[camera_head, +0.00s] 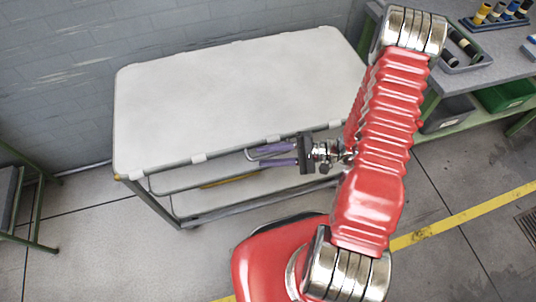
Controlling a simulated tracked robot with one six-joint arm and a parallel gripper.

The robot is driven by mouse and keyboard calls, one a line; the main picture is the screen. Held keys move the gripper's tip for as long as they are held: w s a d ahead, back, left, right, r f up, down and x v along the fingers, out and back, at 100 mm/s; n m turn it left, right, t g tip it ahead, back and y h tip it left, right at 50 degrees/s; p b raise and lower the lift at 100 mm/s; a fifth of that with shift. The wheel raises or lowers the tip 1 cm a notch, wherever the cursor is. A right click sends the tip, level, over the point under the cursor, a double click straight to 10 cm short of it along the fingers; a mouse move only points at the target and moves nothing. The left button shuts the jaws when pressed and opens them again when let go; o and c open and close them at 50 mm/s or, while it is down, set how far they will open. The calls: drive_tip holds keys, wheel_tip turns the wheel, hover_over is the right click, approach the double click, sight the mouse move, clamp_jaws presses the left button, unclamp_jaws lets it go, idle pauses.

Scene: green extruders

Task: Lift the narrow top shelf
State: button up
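A cart with a pale grey, flat top shelf (230,85) stands against the brick wall. Light clips sit along the shelf's front edge. Nothing lies on it. A thin metal rail (200,178) runs just below the front edge. My gripper (255,157) is at the front of the cart, near the middle of that edge, pointing left. Its two purple fingers are apart with a gap between them. They overlap the rail in this view, and I cannot tell whether they touch it. My red arm hides the shelf's right front corner.
A lower shelf (235,193) shows under the top one. A workbench (480,78) with trays of cylinders stands at the right, with a green bin (507,95) below. A green-framed table (35,215) is at the left. The floor in front left is clear.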

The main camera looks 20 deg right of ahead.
drive_tip(key=shift+a, duration=0.1)
drive_tip(key=shift+c, duration=0.5)
drive_tip(key=c, duration=0.6)
clamp_jaws()
drive_tip(key=shift+f, duration=0.1)
